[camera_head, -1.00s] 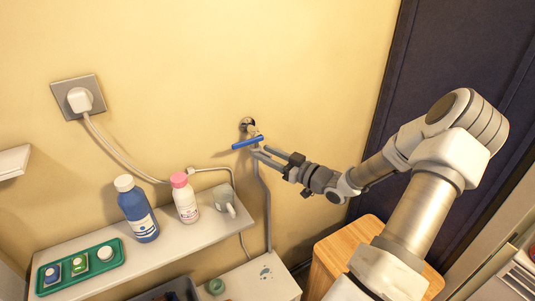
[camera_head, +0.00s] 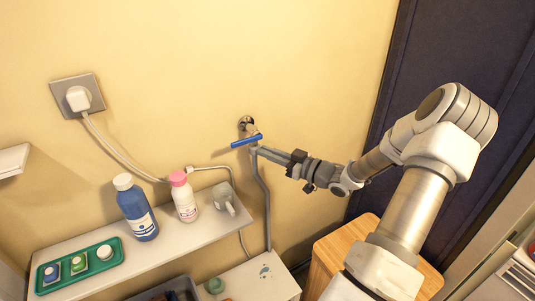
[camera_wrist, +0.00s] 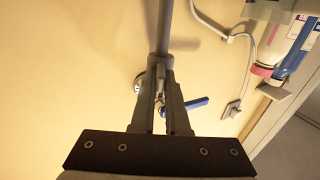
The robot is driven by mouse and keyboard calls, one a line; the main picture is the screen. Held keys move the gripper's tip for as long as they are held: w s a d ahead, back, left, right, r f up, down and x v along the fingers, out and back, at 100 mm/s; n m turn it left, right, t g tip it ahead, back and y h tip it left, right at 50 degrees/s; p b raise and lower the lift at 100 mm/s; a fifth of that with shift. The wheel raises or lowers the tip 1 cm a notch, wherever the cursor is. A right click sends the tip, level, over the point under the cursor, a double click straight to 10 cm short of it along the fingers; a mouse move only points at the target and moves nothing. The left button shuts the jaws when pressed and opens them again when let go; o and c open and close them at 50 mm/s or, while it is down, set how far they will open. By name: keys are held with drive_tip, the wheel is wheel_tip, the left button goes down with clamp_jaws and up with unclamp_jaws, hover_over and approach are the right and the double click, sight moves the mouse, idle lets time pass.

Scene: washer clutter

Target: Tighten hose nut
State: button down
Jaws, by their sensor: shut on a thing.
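A tap with a blue lever (camera_head: 246,140) comes out of the wall at a round metal flange (camera_head: 247,122). A grey hose (camera_head: 264,195) hangs down from just below the tap. My gripper (camera_head: 259,150) reaches in from the right, with its fingertips at the top end of the hose under the lever. It is shut on the hose nut, which the fingers mostly hide. In the wrist view, the fingers (camera_wrist: 161,82) close around the hose end. The hose (camera_wrist: 165,25) runs up from them, and the blue lever (camera_wrist: 197,103) shows just to their right.
A shelf (camera_head: 190,247) at lower left carries a blue bottle (camera_head: 138,208), a pink-capped bottle (camera_head: 184,198), a grey mug (camera_head: 224,199) and a green tray (camera_head: 98,272). A wall plug (camera_head: 79,98) has a white cable. A wooden cabinet (camera_head: 325,262) stands below my arm.

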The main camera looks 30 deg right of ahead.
drive_tip(key=shift+w+r+n+g+y, duration=0.2)
drive_tip(key=shift+n+g+y, duration=0.1)
drive_tip(key=shift+n+y, duration=0.15)
drive_tip(key=c, duration=0.9)
unclamp_jaws()
drive_tip(key=shift+w+f, duration=0.1)
drive_tip(key=shift+s+d+f, duration=0.1)
drive_tip(key=shift+s+d, duration=0.1)
drive_tip(key=shift+s, duration=0.1)
drive_tip(key=b+v, duration=0.2)
drive_tip(key=v, duration=1.5)
